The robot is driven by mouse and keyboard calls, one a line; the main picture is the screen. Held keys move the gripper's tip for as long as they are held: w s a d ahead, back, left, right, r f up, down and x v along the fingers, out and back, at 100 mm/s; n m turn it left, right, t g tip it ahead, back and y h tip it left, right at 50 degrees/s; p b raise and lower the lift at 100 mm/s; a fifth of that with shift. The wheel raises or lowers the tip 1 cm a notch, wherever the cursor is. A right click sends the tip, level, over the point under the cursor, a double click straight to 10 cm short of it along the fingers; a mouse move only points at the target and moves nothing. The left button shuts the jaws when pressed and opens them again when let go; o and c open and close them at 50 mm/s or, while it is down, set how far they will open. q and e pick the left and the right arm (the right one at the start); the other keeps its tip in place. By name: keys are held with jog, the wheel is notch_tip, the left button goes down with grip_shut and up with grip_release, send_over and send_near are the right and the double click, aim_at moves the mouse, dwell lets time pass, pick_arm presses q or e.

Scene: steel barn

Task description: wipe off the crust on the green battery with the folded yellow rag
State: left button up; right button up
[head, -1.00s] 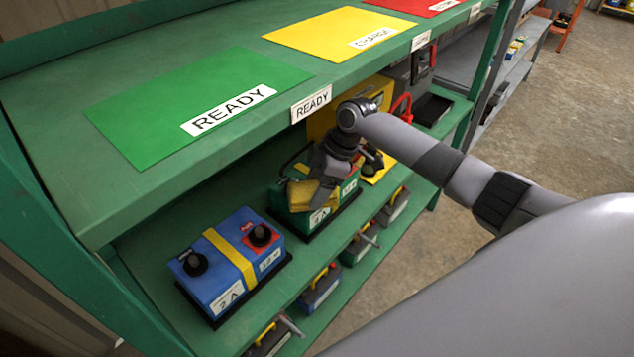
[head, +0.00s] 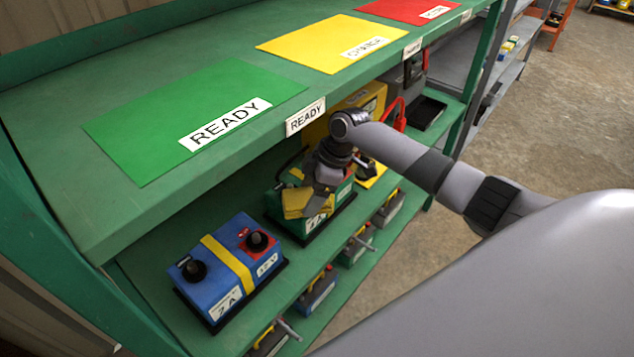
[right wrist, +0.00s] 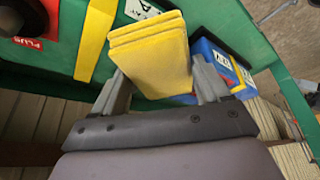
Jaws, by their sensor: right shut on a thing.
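The green battery (head: 342,196) stands on the middle shelf under the READY sign, partly hidden by my right arm and gripper. In the right wrist view it fills the upper left (right wrist: 66,48), with a yellow strap and a red PLUS label. My right gripper (head: 316,196) is shut on the folded yellow rag (head: 298,205), over the battery's near left end. The rag also shows between the fingers in the right wrist view (right wrist: 150,52). I cannot tell if the rag touches the battery. No crust can be made out. My left gripper is out of view.
A blue battery (head: 222,287) with a yellow strap stands to the left on the same shelf. The upper shelf (head: 250,62) with coloured mats lies close above my right wrist. Smaller batteries (head: 318,288) sit on the lower shelf. A yellow device (head: 372,100) stands behind.

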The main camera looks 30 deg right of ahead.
jog(key=shift+s+a, duration=0.1)
jog(key=shift+a, duration=0.15)
jog(key=shift+d+f+b, duration=0.15)
jog(key=shift+d+b, duration=0.2)
jog(key=shift+d, duration=0.15)
jog(key=shift+w+d+b, duration=0.25)
jog(key=shift+d, duration=0.3)
jog(key=shift+w+d+b, duration=0.2)
jog(key=shift+d, duration=0.3)
jog(key=shift+w+d, duration=0.1)
jog(key=shift+d, duration=0.25)
jog(key=shift+a+r, duration=0.1)
jog(key=shift+r, duration=0.1)
jog(key=shift+s+a+r+p, duration=0.1)
jog(key=shift+s+a+p, duration=0.1)
jog(key=shift+a+p, duration=0.5)
jog(key=shift+s+a+f, duration=0.2)
jog(key=shift+a+f, duration=0.05)
jog(key=shift+a, duration=0.3)
jog(key=shift+s+a, duration=0.2)
jog(key=shift+a, duration=0.4)
